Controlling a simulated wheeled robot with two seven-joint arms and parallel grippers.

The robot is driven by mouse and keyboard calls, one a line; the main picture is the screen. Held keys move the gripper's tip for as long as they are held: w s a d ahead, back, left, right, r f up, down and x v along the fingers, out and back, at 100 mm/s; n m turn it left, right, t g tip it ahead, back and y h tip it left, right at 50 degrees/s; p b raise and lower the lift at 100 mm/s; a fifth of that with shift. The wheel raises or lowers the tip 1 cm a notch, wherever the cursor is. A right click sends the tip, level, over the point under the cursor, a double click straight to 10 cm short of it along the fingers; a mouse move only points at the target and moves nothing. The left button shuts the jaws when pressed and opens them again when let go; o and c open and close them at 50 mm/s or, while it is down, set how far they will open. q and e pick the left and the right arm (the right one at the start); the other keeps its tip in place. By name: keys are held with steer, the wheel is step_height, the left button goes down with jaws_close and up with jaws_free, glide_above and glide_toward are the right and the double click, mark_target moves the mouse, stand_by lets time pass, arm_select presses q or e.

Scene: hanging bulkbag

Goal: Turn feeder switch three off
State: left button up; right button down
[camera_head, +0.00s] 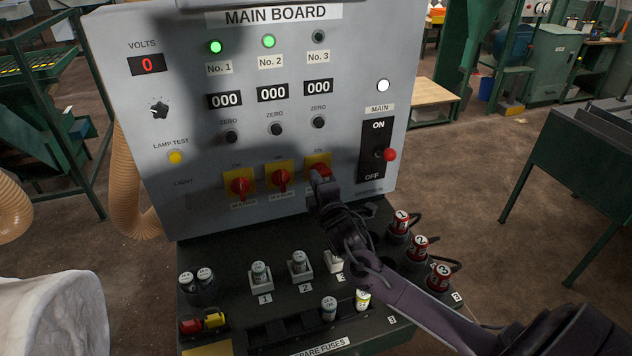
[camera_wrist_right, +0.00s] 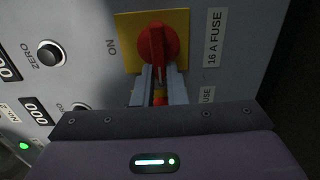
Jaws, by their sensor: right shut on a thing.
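Feeder switch three, a red rotary handle on a yellow plate (camera_head: 318,159), is the rightmost of three on the main board. My right gripper (camera_head: 321,178) is at it and covers much of its handle. In the right wrist view, the red handle (camera_wrist_right: 156,42) stands crosswise to the ON label, and the fingers (camera_wrist_right: 159,85) are shut on its near end. The No. 3 lamp (camera_head: 318,37) is dark. The No. 1 lamp (camera_head: 216,47) and No. 2 lamp (camera_head: 268,41) are green. My left gripper is not in view.
Feeder switch one (camera_head: 240,186) and switch two (camera_head: 281,178) are close to the left. The main switch's red knob (camera_head: 390,155) is to the right. Several fuses stand on the dark shelf (camera_head: 225,240) below, under my right arm.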

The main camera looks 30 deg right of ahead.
steer(key=shift+f, duration=0.1)
steer(key=c, duration=1.5)
jaws_free()
steer(key=shift+o, duration=0.2)
steer(key=shift+s, duration=0.1)
steer(key=b+v, duration=0.2)
steer(key=v, duration=0.5)
steer(key=shift+s, duration=0.35)
steer(key=shift+a, duration=0.1)
